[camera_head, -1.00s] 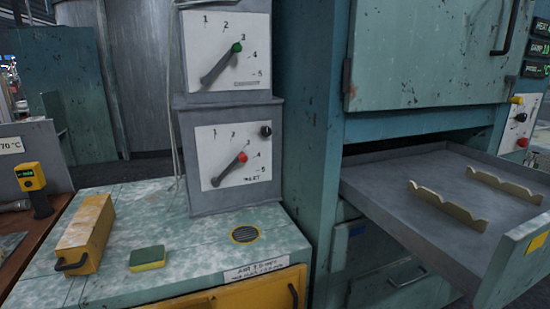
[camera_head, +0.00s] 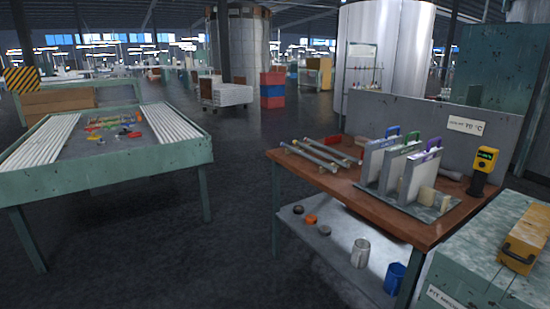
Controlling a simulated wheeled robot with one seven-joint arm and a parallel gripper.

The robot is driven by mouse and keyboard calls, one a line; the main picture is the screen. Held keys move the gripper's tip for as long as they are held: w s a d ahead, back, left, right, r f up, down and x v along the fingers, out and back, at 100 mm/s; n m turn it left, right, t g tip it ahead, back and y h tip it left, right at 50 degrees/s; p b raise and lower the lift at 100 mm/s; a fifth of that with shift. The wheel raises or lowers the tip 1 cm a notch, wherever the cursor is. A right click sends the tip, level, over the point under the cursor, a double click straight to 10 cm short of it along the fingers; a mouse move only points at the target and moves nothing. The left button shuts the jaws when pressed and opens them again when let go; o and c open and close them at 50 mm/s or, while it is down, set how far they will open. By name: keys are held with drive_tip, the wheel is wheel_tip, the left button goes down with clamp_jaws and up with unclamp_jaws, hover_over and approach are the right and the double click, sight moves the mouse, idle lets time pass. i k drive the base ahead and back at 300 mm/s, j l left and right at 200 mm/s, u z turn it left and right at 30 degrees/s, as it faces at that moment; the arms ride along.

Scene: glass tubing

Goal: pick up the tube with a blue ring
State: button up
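Several long, thin grey tubes (camera_head: 316,157) lie near the left end of a brown bench (camera_head: 340,184), right of centre. They are too small in this view for me to tell whether any has a blue ring. My gripper is not in view.
A rack of white panels (camera_head: 373,168) with coloured handles and a yellow meter (camera_head: 484,160) stand on the bench. A lower shelf (camera_head: 325,245) holds cans and a blue cup (camera_head: 395,278). A green table (camera_head: 110,168) with small coloured items stands left. Open floor (camera_head: 235,180) lies between.

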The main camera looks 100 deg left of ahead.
sight(317, 162)
drive_tip(key=u, duration=2.15)
drive_tip(key=i+j+u, duration=0.45)
drive_tip(key=j, duration=0.15)
drive_tip(key=i+j+u, duration=0.45)
drive_tip(key=i+j, duration=0.25)
drive_tip(key=i, duration=0.2)
drive_tip(key=i+j+u, duration=0.1)
drive_tip(key=i, duration=0.4)
drive_tip(key=i+j, duration=0.3)
drive_tip(key=i, duration=0.15)
drive_tip(key=i+j+u, duration=0.1)
drive_tip(key=i, duration=0.4)
drive_tip(key=j, duration=0.1)
